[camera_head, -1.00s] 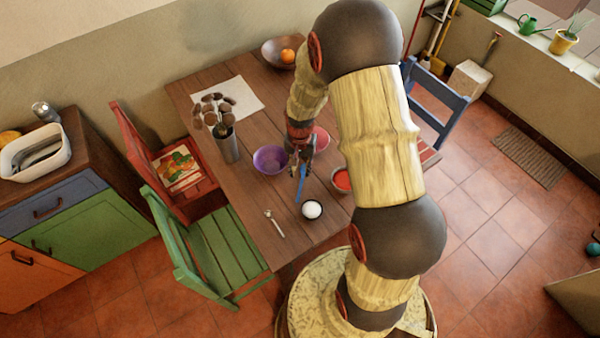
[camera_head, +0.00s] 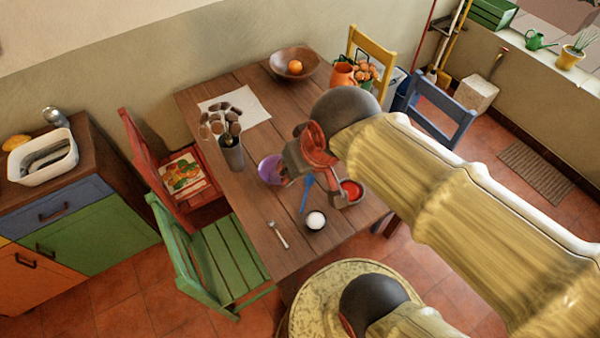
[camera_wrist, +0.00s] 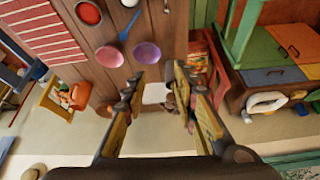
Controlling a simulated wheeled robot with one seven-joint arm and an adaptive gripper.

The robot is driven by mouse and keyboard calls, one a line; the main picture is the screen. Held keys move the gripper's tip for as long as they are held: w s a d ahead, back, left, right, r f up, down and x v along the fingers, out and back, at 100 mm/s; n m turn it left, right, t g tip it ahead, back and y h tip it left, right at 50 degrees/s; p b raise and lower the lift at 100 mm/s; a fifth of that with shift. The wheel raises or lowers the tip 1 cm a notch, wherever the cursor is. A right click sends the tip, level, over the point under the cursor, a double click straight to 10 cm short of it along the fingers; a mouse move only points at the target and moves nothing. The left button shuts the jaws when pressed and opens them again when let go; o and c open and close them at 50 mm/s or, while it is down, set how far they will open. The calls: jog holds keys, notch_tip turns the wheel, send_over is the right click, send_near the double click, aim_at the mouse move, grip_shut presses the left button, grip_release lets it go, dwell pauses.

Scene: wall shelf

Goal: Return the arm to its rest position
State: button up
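My arm reaches in from the right over the table (camera_head: 262,210) in the head view. My gripper (camera_wrist: 160,76) shows two fingers well apart in the wrist view, with nothing between them. In the head view my wrist is above the table, beside the purple bowl (camera_head: 270,168), and the fingertips are hard to make out. A blue utensil (camera_head: 306,193) lies apart from my gripper, near a white round thing in a dark dish (camera_head: 316,221). It also shows in the wrist view (camera_wrist: 130,24). A pink bowl (camera_wrist: 109,56) shows there too.
A utensil holder (camera_head: 232,153), a fork (camera_head: 277,234), a red-filled bowl (camera_head: 350,191) and a wooden bowl (camera_head: 294,64) stand or lie on the table. Red (camera_head: 165,165), green (camera_head: 215,250), yellow (camera_head: 372,50) and blue (camera_head: 440,108) chairs surround it. Open floor is at right.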

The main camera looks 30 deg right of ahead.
jog(key=shift+s+a+r+n, duration=0.15)
jog(key=shift+s+r, duration=0.1)
jog(key=shift+s, duration=0.3)
jog(key=shift+s+a+r+n, duration=0.15)
jog(key=shift+s+r, duration=0.05)
jog(key=shift+s, duration=0.35)
